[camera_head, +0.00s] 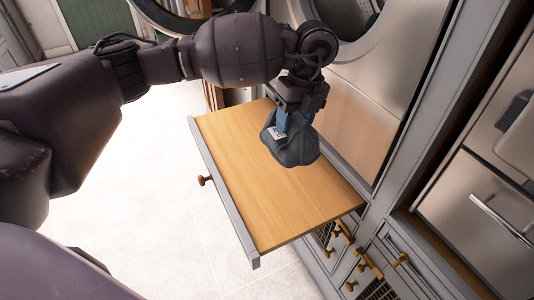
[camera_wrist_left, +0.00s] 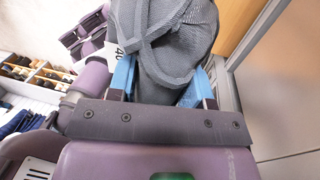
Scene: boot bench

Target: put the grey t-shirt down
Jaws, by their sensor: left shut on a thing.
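The grey t-shirt (camera_head: 293,149) is a dark grey bunched bundle at the pull-out wooden board (camera_head: 250,205). My left gripper (camera_head: 284,122) is above it, with its blue fingers shut on the cloth. In the left wrist view the t-shirt (camera_wrist_left: 172,40) hangs between the blue fingers (camera_wrist_left: 163,80), and a white tag shows beside one finger. The shirt's lower edge appears at or just over the board; I cannot tell whether it touches. My right gripper is not in view.
The board is otherwise bare, with free room in front of the shirt. A round machine door (camera_head: 340,25) stands open-mouthed behind it. Cabinets with brass handles (camera_head: 368,265) stand at the right. A shelf of shoes (camera_wrist_left: 35,75) shows in the wrist view.

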